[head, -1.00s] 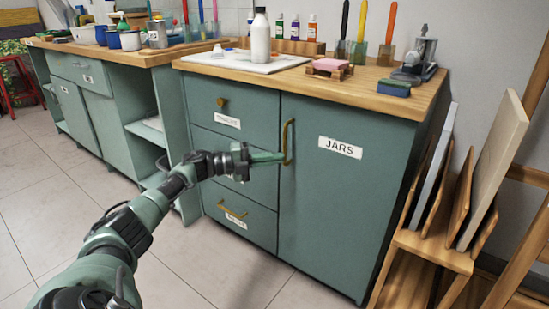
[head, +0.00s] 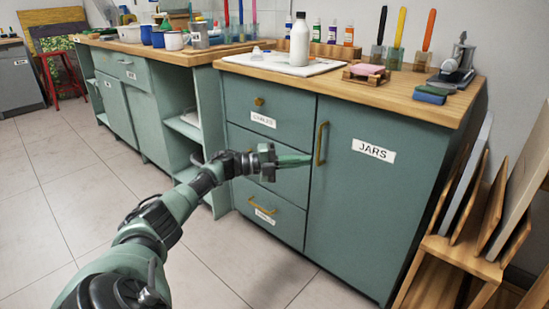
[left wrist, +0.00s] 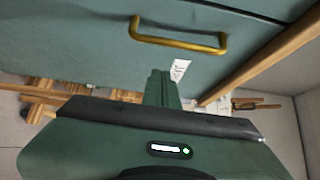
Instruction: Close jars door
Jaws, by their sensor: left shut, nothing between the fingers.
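The jars door (head: 365,210) is a green cabinet door with a white JARS label (head: 374,150) and a vertical brass handle (head: 321,144) near its left edge. It looks flush with the cabinet front, with no visible gap. My left gripper (head: 306,160) is shut and empty, its fingertips just left of the handle in the head view. Whether they touch the front cannot be told. In the left wrist view the shut fingers (left wrist: 161,88) show below a brass handle (left wrist: 180,38) on a green panel, apart from it in the picture. My right gripper is out of view.
Left of the door are drawers with brass pulls (head: 264,214). The wooden countertop (head: 400,96) holds a white bottle (head: 299,42), small bottles and tools. A wooden rack (head: 465,249) with boards stands close on the right. The tiled floor (head: 60,185) at left is open.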

